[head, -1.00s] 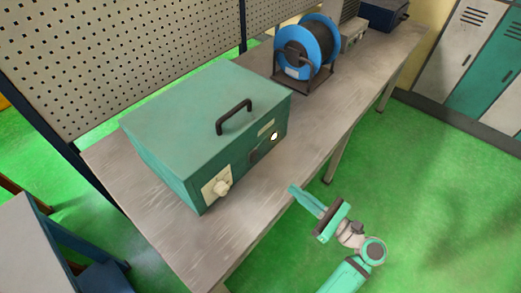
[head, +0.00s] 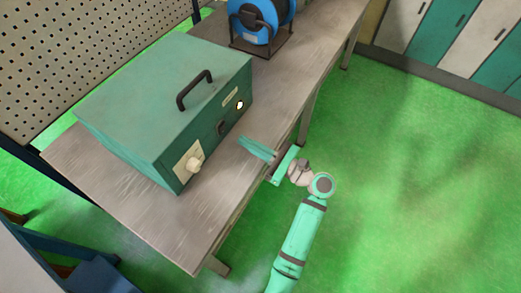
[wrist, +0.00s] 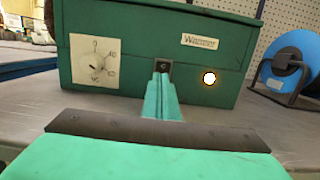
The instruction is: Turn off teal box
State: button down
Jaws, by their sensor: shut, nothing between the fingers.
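The teal box (head: 160,95) stands on the workbench, with a black handle (head: 194,90) on its lid. Its front carries a cream dial (head: 193,164) on a pale plate, a small dark switch plate (head: 221,128) and a lit round lamp (head: 239,104). In the wrist view the box front (wrist: 130,80) shows the dial plate (wrist: 95,62) at left, the dark switch plate (wrist: 164,67) in the middle and the glowing lamp (wrist: 209,78) at right. My gripper (head: 243,141) is shut and empty, its fingertips (wrist: 162,78) just before the switch plate. Fingers partly cover that plate; contact cannot be told.
The wooden workbench (head: 130,205) runs from lower left to upper right. A blue cable reel (head: 262,20) on a stand sits behind the box. A perforated panel (head: 90,50) rises at the back. Green floor (head: 420,170) lies open at right.

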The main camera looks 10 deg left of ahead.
aim_at(222, 129)
jog(key=x, duration=0.4)
jog(key=shift+w+a, duration=0.2)
jog(key=shift+w, duration=0.1)
jog(key=shift+a+r, duration=0.15)
jog(key=shift+a, duration=0.65)
